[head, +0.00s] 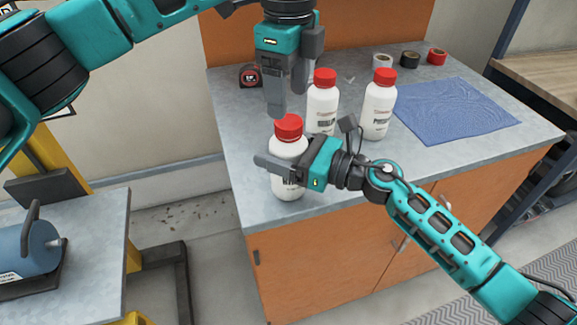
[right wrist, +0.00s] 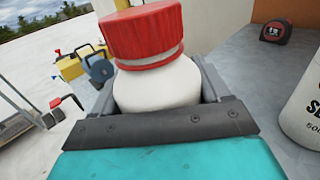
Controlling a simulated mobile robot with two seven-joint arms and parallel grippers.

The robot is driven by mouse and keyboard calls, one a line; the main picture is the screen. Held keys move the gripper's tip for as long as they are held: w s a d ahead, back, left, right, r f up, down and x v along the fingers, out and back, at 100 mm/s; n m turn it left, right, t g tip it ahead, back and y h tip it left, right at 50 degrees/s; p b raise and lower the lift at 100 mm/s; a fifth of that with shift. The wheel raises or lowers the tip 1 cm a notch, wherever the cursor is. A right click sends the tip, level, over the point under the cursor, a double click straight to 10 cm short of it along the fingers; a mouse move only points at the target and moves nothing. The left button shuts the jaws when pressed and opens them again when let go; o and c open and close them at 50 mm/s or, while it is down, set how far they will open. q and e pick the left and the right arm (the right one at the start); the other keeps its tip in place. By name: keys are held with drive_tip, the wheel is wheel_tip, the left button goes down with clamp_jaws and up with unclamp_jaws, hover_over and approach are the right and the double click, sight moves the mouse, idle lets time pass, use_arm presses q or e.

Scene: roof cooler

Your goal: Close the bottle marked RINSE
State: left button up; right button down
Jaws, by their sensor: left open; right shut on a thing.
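A white bottle with a red cap (head: 288,127) stands at the front left of the grey worktop. My right gripper (head: 276,171) is shut around its body, and its label is mostly hidden. In the right wrist view the held bottle (right wrist: 158,88) sits between the fingers, with the red cap (right wrist: 145,30) on its neck; I cannot tell how tight it is. My left gripper (head: 287,98) is open and points down just above that cap. Two more white bottles with red caps stand behind, one in the middle (head: 322,100) and one to the right (head: 378,108); their labels are too small to read surely.
A tape measure (head: 250,76) lies at the back left of the worktop. A blue cloth (head: 455,112) lies at the right, with several tape rolls (head: 410,59) behind it. The worktop's front edge is close to the held bottle.

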sight(288, 121)
use_arm(q)
drive_tip(key=shift+f, duration=2.55)
drive_tip(key=shift+c, duration=0.4)
